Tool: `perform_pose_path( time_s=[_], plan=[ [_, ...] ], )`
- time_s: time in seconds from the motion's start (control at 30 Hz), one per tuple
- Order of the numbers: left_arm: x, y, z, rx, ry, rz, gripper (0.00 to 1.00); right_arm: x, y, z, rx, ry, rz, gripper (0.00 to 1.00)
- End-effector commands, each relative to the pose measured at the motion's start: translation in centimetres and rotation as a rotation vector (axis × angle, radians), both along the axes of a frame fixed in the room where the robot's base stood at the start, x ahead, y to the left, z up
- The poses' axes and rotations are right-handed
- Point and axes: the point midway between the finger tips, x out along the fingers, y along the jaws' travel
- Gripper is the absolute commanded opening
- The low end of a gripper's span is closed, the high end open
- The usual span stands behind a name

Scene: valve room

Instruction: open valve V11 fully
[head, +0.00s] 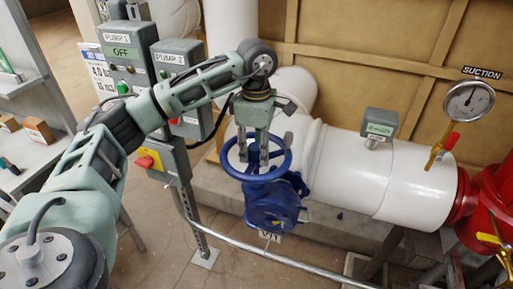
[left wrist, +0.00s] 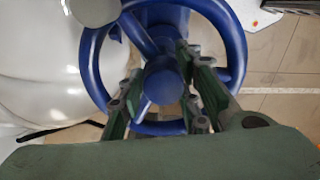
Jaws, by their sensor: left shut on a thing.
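A blue valve (head: 272,205) with a blue handwheel (head: 234,169) sits at the white pipe in the middle of the head view. A small tag (head: 270,236) below it is partly covered, and I cannot read it fully. My left gripper (head: 263,158) reaches down into the wheel from above and is shut on it. In the left wrist view, the wheel's rim (left wrist: 92,62) circles the fingers of my left gripper (left wrist: 163,98), which lie on either side of the round hub (left wrist: 164,80). My right gripper is not in view.
A white pipe (head: 345,170) runs right to a red fitting (head: 468,195). A suction gauge (head: 468,100) stands above it. Pump boxes (head: 122,62) and a red button box (head: 148,162) stand left of the valve. A metal rail (head: 290,262) crosses low in front.

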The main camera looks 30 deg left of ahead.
Motion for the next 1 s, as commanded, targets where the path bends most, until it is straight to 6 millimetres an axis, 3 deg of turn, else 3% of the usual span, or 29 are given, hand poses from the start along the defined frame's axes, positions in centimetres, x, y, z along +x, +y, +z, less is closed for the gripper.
perform_pose_path(
  time_s=[0.17, 0.6, 1.0],
  plan=[
    [-0.38, -0.13, -0.45, 0.001, 0.016, 0.086, 0.02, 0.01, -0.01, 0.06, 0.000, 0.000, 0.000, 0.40],
    [-0.44, -0.32, -0.57, 0.004, 0.018, 0.683, 0.02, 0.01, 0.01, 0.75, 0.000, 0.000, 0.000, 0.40],
    [-0.40, -0.40, -0.63, 0.004, 0.016, 0.827, 0.02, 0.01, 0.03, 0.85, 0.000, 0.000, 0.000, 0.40]
  ],
)
